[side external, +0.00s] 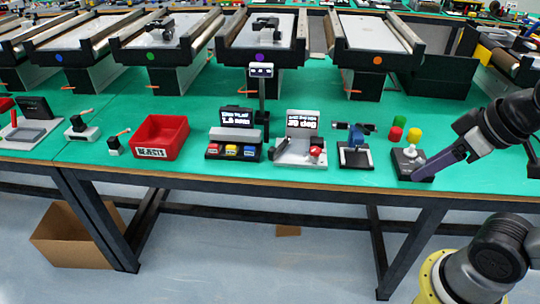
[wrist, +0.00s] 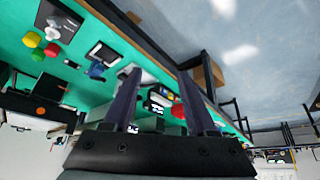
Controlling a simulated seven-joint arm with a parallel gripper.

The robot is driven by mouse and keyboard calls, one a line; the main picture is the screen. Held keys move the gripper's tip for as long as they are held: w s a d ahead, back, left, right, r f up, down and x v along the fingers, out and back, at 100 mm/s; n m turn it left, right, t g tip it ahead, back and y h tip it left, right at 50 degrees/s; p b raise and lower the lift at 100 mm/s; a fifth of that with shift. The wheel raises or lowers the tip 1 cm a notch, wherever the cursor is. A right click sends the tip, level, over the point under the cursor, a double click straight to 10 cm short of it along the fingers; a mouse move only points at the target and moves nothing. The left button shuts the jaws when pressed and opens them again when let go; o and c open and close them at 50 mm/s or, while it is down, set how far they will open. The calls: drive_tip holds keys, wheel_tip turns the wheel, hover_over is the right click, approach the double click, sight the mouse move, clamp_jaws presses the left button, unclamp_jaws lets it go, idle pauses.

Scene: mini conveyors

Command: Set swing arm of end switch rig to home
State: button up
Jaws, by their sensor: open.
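A small device with a blue body (side external: 355,134) stands on a black base near the front edge of the table, and dark parts stick out to both sides at its top. It looks like the end switch rig; which part is the swing arm is too small to tell. It also seems to show in the wrist view as the blue device (wrist: 97,70). My gripper (side external: 418,175) is open and empty, to the right of the blue device. In the side view its purple fingers overlap a black-based device with a pale knob (side external: 409,155); contact cannot be told. The wrist view shows both fingers apart (wrist: 158,75).
Red, yellow and green cylinders (side external: 413,135) stand behind the knob device. Left of the blue device are two display units (side external: 300,124), a red rejects bin (side external: 160,136) and small lever devices (side external: 114,146). Conveyors (side external: 262,38) line the back.

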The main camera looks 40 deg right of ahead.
drive_tip(key=w+d+r+n+h, duration=0.1)
drive_tip(key=w+d+r+n, duration=0.1)
drive_tip(key=w+r+n, duration=0.65)
drive_tip(key=n+g+h, duration=0.3)
drive_tip(key=n, duration=1)
hover_over(272, 149)
drive_tip(key=s+a, duration=0.3)
wheel_tip(272, 149, down, 11)
drive_tip(key=shift+n+g, duration=0.25)
drive_tip(key=shift+g, duration=0.25)
drive_tip(key=a+x, duration=0.1)
drive_tip(key=x, duration=0.5)
drive_tip(key=a+f+x, duration=0.1)
drive_tip(key=x, duration=0.5)
drive_tip(key=a+x, duration=0.1)
drive_tip(key=x, duration=0.6)
drive_tip(key=shift+w+a+f, duration=0.2)
drive_tip(key=shift+a+f, duration=0.05)
drive_tip(key=shift+a, duration=0.15)
